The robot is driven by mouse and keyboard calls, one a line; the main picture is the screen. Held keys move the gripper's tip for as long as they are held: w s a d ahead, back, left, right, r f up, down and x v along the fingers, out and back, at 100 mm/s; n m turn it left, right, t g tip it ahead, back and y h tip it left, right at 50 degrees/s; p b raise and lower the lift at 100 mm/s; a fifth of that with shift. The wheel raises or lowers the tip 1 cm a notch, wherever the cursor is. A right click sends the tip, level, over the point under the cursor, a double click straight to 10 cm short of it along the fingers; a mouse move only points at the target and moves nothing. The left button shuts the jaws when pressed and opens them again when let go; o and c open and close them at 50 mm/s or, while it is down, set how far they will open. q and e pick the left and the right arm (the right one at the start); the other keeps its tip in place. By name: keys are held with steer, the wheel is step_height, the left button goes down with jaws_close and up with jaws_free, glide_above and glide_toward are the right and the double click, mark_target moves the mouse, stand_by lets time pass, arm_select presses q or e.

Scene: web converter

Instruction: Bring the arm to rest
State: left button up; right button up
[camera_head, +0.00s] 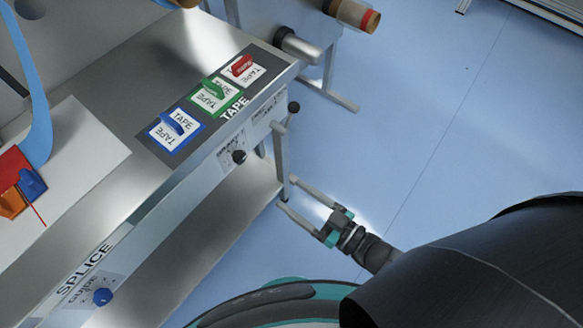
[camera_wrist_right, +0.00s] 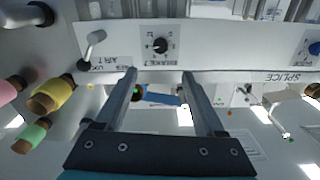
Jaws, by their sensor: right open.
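My right gripper (camera_head: 285,191) is in the lower middle of the head view, its arm coming in from the lower right. Its two long grey fingers are spread apart, with nothing held between them. The fingertips overlap the lower end of a grey upright post (camera_head: 283,160) by the bench's end; I cannot tell if they touch it. In the right wrist view the open fingers (camera_wrist_right: 158,74) reach toward the machine's front panel (camera_wrist_right: 225,52), with a black dial (camera_wrist_right: 160,46) just beyond them. My left gripper is not in view.
The metal splice bench (camera_head: 130,115) fills the left, with blue (camera_head: 172,130), green (camera_head: 210,96) and red (camera_head: 242,68) tape pieces on top. A lever with a black knob (camera_head: 293,107) sticks out at its end. Rollers (camera_head: 352,14) are behind. The blue floor (camera_head: 440,110) at right is clear.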

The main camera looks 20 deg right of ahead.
steer(key=shift+f, duration=0.15)
steer(key=s+d+f+m+g+h, duration=0.1)
steer(key=s+d+f+g+h, duration=0.25)
steer(key=f, duration=0.65)
steer(key=s+d+f+m+g+h, duration=0.1)
steer(key=s+d+f+g+h, duration=0.2)
steer(key=f, duration=0.6)
steer(key=s+d+f+g+h, duration=0.1)
steer(key=s+f+g+h, duration=0.1)
steer(key=s, duration=0.7)
steer(key=s+d+f+m+g+h, duration=0.1)
steer(key=s+d+f+g+h, duration=0.1)
steer(key=s+f+g, duration=0.3)
steer(key=s+f, duration=0.2)
steer(key=s, duration=0.2)
steer(key=shift+d+f+m, duration=0.15)
steer(key=shift+m, duration=0.15)
